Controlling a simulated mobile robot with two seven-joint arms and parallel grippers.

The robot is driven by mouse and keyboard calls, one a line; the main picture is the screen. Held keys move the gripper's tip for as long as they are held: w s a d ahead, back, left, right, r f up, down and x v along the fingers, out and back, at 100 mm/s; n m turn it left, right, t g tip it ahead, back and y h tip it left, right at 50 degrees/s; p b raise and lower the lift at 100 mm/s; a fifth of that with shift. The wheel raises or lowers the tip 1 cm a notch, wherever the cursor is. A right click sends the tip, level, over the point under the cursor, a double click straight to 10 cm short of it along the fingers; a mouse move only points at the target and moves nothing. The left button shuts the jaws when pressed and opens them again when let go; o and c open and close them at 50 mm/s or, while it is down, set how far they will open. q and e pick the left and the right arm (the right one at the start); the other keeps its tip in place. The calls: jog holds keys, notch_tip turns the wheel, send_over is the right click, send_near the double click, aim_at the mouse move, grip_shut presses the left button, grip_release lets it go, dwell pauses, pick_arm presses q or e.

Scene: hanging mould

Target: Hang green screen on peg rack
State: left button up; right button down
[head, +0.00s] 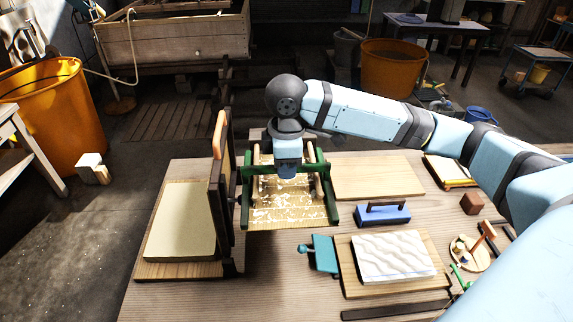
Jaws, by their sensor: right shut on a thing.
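The green screen (290,214) has a green frame and a speckled gold mesh, and it is in the middle of the head view at the table's far side. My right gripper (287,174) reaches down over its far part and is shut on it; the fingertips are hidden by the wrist. Pale wooden rods (318,186) show beside the gripper, inside the green frame's outline. I cannot tell whether they belong to a peg rack. A dark upright wooden frame (226,190) with an orange top piece stands just left of the screen. My left gripper is not in view.
A tan block on a board (182,222) lies at left. At right are a bare board (378,176), a blue handled block (383,214), a teal tool (322,254), a white wavy slab (397,257) and a reddish cube (472,203). Orange tubs stand on the floor beyond.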

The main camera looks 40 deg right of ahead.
jog(key=shift+f, duration=0.6)
jog(key=c, duration=1.1)
grip_release()
notch_tip(320, 180, up, 14)
jog(key=shift+p, duration=0.3)
jog(key=shift+s+f, duration=0.1)
jog(key=shift+f, duration=0.05)
